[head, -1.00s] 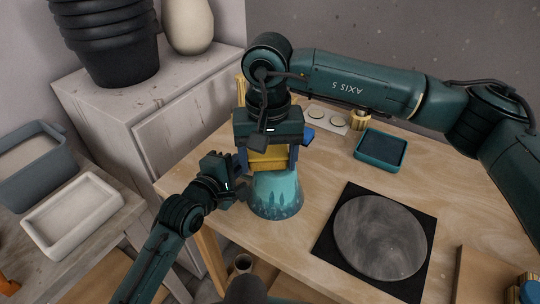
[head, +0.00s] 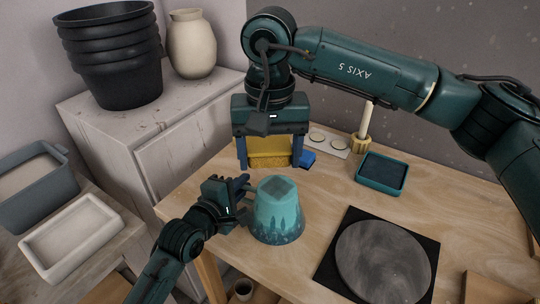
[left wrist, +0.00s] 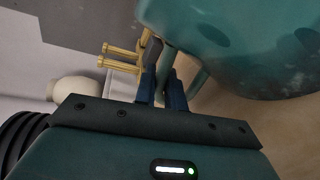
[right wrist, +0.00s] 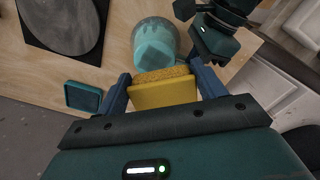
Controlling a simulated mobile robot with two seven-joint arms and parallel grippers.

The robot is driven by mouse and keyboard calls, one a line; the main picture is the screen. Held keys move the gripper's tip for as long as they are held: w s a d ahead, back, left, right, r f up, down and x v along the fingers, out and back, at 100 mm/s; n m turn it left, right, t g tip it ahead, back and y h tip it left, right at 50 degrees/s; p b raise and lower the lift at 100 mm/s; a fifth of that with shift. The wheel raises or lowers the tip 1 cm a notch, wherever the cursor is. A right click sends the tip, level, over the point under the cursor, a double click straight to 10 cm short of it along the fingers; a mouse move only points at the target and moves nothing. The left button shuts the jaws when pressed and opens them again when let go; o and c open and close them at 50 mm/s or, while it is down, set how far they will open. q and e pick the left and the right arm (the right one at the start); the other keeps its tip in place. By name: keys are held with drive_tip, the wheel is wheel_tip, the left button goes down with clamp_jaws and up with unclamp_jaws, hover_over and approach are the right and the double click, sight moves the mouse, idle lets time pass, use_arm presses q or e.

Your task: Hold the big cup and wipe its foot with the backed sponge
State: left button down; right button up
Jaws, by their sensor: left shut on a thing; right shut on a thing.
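The big cup (head: 277,222) stands upside down on the table, teal with darker drips toward its rim. Its foot (head: 278,188) faces up and shows a darker square patch. My left gripper (head: 243,188) is shut at the cup's left side, apparently on its handle (left wrist: 197,82). In the left wrist view the cup (left wrist: 240,45) fills the upper right. My right gripper (head: 270,163) is shut on the yellow backed sponge (head: 268,146) behind the cup, apart from it. In the right wrist view the sponge (right wrist: 163,92) sits between the fingers, its rough face toward the cup (right wrist: 155,42).
A round grey slab on a black square (head: 385,262) lies right of the cup. A teal tray (head: 382,173), a candle-like stick in a yellow holder (head: 362,140) and a small blue block (head: 308,158) stand behind. A cabinet (head: 150,130) borders the left.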

use_arm(q)
drive_tip(key=c, duration=1.4)
unclamp_jaws()
drive_tip(key=v, duration=1.2)
